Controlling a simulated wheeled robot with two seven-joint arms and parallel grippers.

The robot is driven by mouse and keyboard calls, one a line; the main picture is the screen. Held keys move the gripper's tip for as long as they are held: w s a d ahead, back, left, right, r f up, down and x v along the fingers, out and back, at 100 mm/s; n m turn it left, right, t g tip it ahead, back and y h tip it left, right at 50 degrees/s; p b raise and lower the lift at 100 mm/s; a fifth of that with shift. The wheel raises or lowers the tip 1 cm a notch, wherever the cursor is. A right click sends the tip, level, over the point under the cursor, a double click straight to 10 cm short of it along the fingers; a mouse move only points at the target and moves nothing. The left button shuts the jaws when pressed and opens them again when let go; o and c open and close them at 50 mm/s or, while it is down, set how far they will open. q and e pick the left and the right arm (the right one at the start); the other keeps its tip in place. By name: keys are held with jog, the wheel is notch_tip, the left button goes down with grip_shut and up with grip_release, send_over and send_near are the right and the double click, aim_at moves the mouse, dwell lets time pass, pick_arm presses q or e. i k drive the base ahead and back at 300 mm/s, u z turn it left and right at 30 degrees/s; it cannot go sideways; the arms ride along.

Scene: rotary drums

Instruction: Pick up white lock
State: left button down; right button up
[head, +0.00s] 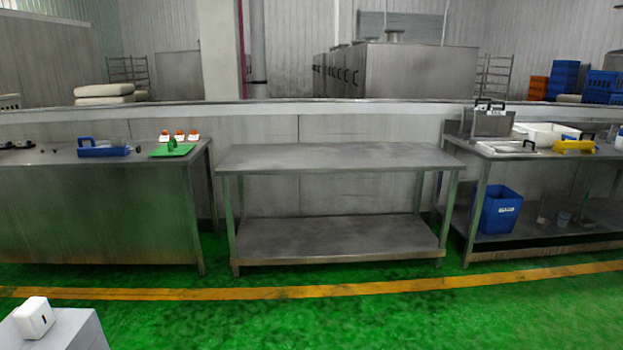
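I cannot make out any thing that is clearly a white lock. On the left table stand three small white items with orange tops (179,136), behind a green board (183,150). A white rounded block with a dark mark (34,317) shows at the bottom left corner, on a pale grey box shape; I cannot tell whether it is a thing of the place or part of me. Neither of my grippers is in view.
The middle steel table (335,157) is bare. The right table holds white trays (506,147) and a yellow item (573,145); a blue bin (498,210) stands below. Green floor in front is clear.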

aim_at(36, 317)
jog(key=k, duration=0.5)
jog(key=z, duration=0.35)
jog(key=i, duration=0.65)
jog(key=u, duration=2)
